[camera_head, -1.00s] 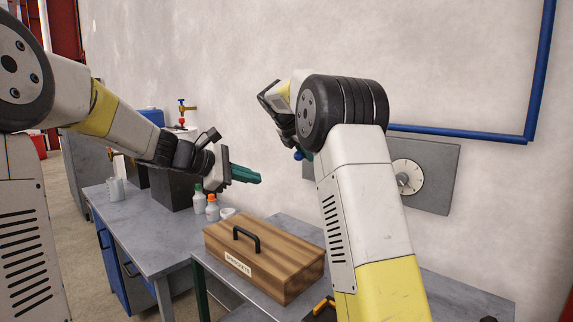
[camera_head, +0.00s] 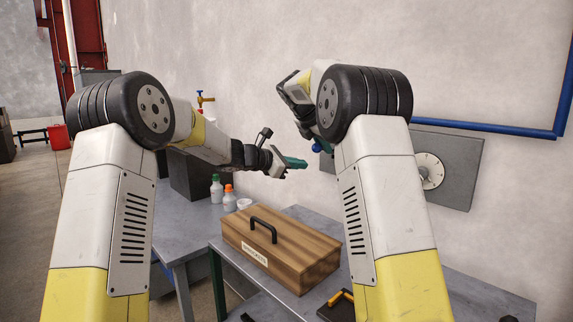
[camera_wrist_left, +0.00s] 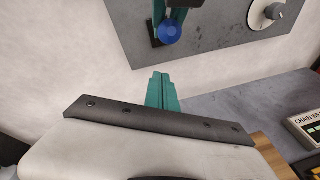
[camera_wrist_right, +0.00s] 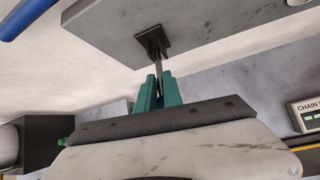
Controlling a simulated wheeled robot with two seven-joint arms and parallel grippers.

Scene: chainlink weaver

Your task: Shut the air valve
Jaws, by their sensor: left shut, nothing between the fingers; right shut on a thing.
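A grey wall panel (camera_head: 458,175) carries a lever with a blue ball knob (camera_wrist_left: 170,32); the knob also shows in the head view (camera_head: 317,147). In the right wrist view the lever's dark shaft (camera_wrist_right: 158,67) rises from a black square base (camera_wrist_right: 152,42) on the panel. My right gripper (camera_wrist_right: 158,90) is shut on this shaft, with its green fingers on either side. My left gripper (camera_head: 303,163) is shut and empty. It points toward the panel from the left, apart from the knob and below it in its own wrist view (camera_wrist_left: 160,76).
A white dial (camera_head: 430,172) sits on the same panel, right of my right arm. A wooden box (camera_head: 283,250) with a black handle stands on the grey bench below. Bottles (camera_head: 229,198) stand to its left. A blue pipe (camera_head: 490,128) runs along the wall.

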